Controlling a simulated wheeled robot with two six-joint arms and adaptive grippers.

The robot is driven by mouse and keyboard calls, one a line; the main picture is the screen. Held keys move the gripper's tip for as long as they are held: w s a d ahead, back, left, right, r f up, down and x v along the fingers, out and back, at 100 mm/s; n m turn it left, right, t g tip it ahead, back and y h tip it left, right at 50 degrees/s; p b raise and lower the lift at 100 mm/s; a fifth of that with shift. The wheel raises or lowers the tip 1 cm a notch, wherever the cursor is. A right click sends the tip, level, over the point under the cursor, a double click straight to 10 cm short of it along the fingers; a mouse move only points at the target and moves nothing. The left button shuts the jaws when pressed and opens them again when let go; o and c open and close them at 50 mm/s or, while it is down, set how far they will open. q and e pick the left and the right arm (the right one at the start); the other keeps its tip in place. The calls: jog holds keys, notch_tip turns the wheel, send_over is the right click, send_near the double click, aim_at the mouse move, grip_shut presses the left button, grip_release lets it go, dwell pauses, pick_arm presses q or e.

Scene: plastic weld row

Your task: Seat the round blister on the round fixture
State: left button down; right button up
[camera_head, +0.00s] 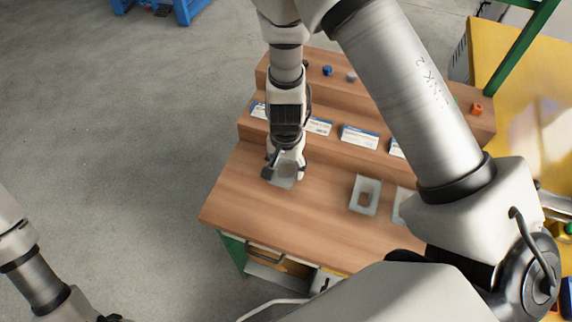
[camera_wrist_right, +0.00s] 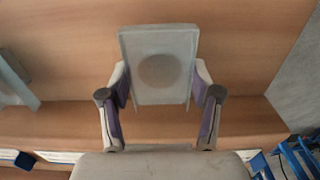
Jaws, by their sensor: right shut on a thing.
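The round blister (camera_wrist_right: 157,50) looks like a pale, see-through plate with a darker round area in its middle. In the head view it shows as a grey-white patch (camera_head: 283,183) at my right gripper's tips. My right gripper (camera_wrist_right: 160,100) is shut on it, with one finger at each side. It also shows in the head view (camera_head: 284,172), low over the left part of the table. The round fixture is not clearly distinct from the blister; I cannot tell whether they touch. My left arm enters at the lower left, but its gripper is outside the frame.
A grey fixture with a squarish opening (camera_head: 358,205) stands to the right on the wooden table (camera_head: 240,195), with another partly hidden by my arm. Behind is a stepped shelf with cards (camera_head: 359,136), a blue part (camera_head: 327,70) and an orange part (camera_head: 477,108). The table's front left is clear.

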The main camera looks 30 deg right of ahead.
jog(key=shift+r+p, duration=1.85)
jog(key=shift+r, duration=0.35)
